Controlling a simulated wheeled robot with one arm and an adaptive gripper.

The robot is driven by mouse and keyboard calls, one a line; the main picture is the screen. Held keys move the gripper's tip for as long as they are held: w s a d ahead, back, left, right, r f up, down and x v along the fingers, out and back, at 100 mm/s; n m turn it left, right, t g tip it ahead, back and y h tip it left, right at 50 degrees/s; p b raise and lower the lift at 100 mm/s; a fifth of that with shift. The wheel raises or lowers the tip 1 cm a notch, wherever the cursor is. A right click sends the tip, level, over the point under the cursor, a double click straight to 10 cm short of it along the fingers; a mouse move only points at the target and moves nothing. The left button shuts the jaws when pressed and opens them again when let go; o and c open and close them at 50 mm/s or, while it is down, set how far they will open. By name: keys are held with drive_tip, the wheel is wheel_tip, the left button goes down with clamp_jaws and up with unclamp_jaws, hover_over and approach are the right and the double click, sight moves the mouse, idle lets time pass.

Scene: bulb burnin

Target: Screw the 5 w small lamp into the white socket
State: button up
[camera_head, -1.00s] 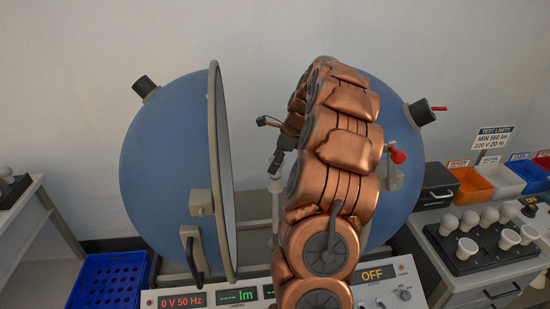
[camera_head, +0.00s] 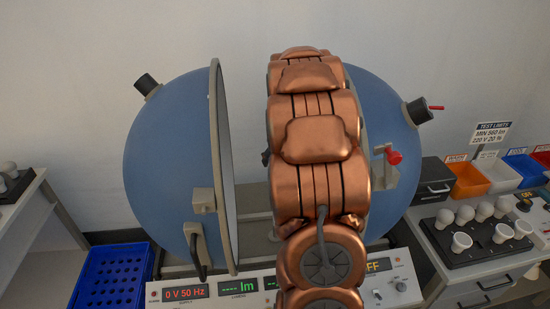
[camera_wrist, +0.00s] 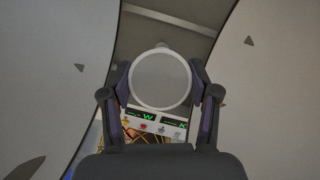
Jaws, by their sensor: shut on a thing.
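In the wrist view my gripper (camera_wrist: 160,90) is shut on a lamp (camera_wrist: 160,79), whose round pale face sits between the two fingers. The lamp's wattage mark cannot be read, and its base is hidden behind its face. In the head view my copper arm covers the gripper and the lamp.
The blue sphere stands open, its left half (camera_head: 165,160) and right half (camera_head: 395,130) around my arm. The control panel (camera_head: 215,291) reads 0 V 50 Hz. A black tray (camera_head: 465,255) of several white lamps, coloured bins (camera_head: 468,181) and a blue crate (camera_head: 110,280) stand around.

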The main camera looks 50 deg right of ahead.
drive_tip(key=shift+f+m+g+h, duration=0.1)
drive_tip(key=shift+m+g+h, duration=0.4)
drive_tip(key=shift+m, duration=1.4)
drive_tip(key=o, duration=1)
